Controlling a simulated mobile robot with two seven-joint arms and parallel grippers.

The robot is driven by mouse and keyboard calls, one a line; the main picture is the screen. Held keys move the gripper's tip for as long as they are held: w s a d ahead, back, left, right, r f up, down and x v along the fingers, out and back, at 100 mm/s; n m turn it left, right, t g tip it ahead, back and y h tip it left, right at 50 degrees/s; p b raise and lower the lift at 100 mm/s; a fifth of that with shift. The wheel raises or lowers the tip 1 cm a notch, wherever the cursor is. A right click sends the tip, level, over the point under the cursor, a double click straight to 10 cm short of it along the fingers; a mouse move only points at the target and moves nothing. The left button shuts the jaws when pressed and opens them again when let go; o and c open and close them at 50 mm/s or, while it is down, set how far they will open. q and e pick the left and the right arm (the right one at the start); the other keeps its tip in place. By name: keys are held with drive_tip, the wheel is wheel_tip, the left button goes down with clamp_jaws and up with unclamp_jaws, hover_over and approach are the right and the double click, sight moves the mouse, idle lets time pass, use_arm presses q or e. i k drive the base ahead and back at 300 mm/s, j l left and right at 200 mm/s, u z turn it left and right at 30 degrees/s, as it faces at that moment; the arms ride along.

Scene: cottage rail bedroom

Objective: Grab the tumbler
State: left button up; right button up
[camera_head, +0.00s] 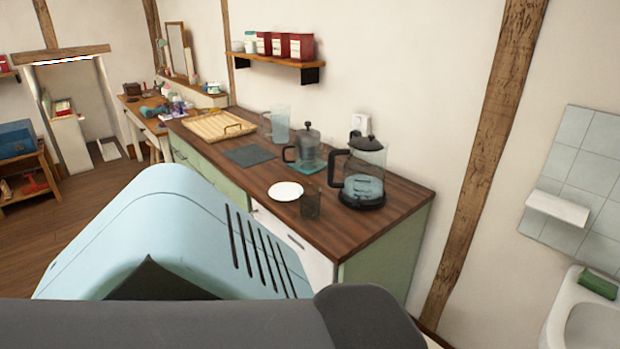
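A small, dark, see-through tumbler (310,203) stands upright on the brown wooden counter (390,207), close to its front edge. A white plate (285,191) lies just left of it. A kettle (362,170) with a dark base and a clear body stands behind it to the right. Neither of my grippers shows in the head view. Parts of my own body fill the lower left and bottom of the picture and hide some of the cabinet front.
A lidded press pot (307,150), a clear jug (277,126), a dark mat (249,155) and a wooden tray (211,125) are farther back on the counter. A wall shelf (282,60) hangs above. A sink (590,315) is at the lower right. The counter's right end is bare.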

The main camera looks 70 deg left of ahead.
sight(310, 202)
drive_tip(key=i, duration=0.75)
drive_tip(key=u, duration=2.75)
